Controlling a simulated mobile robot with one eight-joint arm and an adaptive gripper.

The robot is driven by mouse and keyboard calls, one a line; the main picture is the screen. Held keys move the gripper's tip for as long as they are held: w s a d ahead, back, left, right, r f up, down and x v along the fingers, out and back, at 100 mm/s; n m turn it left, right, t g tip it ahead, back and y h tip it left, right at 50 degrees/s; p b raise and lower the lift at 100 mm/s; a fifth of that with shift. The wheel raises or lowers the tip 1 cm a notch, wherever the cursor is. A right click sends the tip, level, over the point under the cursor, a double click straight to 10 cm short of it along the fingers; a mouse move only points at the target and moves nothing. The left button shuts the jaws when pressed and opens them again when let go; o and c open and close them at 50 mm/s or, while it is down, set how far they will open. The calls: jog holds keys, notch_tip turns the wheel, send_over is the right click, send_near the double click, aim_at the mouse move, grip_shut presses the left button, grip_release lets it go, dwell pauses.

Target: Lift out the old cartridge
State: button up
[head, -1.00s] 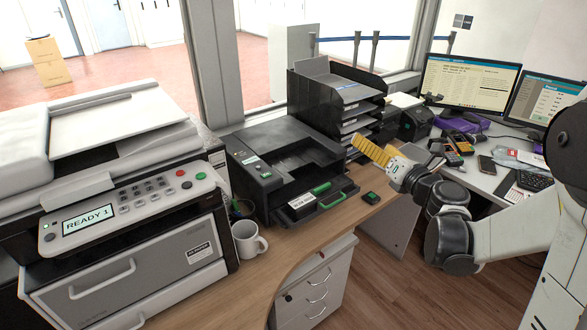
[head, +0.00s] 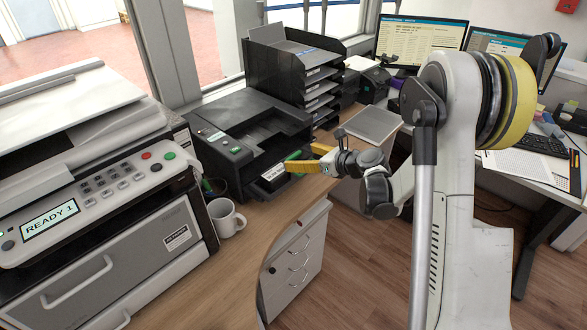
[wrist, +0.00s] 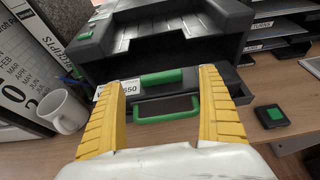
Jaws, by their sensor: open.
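The dark printer (head: 240,125) stands on the counter with its front open. The old cartridge, a black block with a white label (head: 273,172) and green handle parts, sits low in its front. In the wrist view the label (wrist: 130,86), a green bar (wrist: 161,77) and a green loop handle (wrist: 167,109) show ahead. My gripper (head: 304,158) is at the printer's front, its yellow fingers spread; they also show in the wrist view (wrist: 158,82) on both sides of the green loop. The fingers look empty. I cannot tell whether they touch the cartridge.
A white mug (head: 226,217) stands left of the printer, near the large copier (head: 95,190). A small black piece with a green top (wrist: 271,116) lies on the counter right of my gripper. A black tray stack (head: 290,75) stands behind. The front counter edge is close.

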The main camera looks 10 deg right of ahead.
aim_at(294, 155)
jog(key=b+x, duration=0.1)
jog(key=x, duration=0.2)
jog(key=shift+w+a+f, duration=0.1)
jog(key=shift+c, duration=0.6)
jog(key=c, duration=1.4)
